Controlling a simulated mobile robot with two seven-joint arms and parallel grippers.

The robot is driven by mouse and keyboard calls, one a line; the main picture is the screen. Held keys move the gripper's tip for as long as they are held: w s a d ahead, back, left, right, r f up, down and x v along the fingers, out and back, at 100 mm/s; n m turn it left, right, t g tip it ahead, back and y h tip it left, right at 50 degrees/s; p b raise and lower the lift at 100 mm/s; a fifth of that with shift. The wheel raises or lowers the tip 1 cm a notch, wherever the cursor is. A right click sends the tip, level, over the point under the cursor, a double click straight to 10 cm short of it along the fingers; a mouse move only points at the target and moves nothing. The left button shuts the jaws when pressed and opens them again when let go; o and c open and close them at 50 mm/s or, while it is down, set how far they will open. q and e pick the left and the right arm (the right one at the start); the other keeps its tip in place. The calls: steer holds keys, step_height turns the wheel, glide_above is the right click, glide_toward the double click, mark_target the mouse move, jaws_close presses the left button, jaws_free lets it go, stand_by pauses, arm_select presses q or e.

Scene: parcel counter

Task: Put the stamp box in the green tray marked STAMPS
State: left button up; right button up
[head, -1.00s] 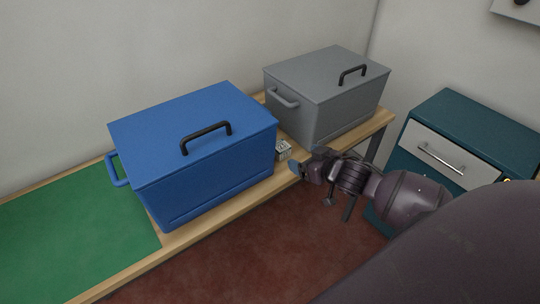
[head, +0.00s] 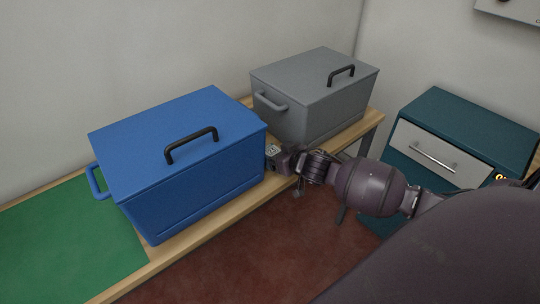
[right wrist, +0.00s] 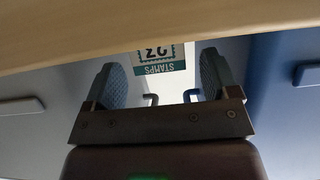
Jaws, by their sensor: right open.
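The stamp box (head: 273,149) is a small pale box on the wooden counter, in the gap between the blue lidded box and the grey one. My right gripper (head: 277,159) is at it and hides most of it in the head view. In the right wrist view, the box's label (right wrist: 160,62) reads STAMPS upside down and shows between the two open fingers of my right gripper (right wrist: 160,70). I cannot tell whether the fingers touch it. No green tray marked STAMPS is in view. My left gripper is not in view.
The blue box (head: 195,185) stands close on the left of the gap, the grey box (head: 310,95) on the right. A flat green surface (head: 60,245) lies at the counter's left. A teal drawer cabinet (head: 470,120) stands at the right.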

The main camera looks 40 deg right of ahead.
steer(key=shift+w+a+f, duration=0.1)
steer(key=shift+w+f, duration=0.15)
steer(key=shift+w, duration=0.45)
steer(key=c, duration=1.1)
steer(key=shift+s+r, duration=0.2)
steer(key=shift+r, duration=0.25)
step_height(320, 180, up, 6)
steer(key=shift+r+p, duration=0.1)
steer(key=shift+p, duration=0.7)
steer(key=shift+s+d+p, duration=0.25)
steer(key=shift+s, duration=3)
steer(key=shift+s+d+p, duration=0.2)
steer(key=shift+s+d, duration=0.1)
steer(key=shift+s, duration=3)
steer(key=shift+s+d+p, duration=0.25)
steer(key=shift+s, duration=3)
steer(key=shift+s, duration=0.1)
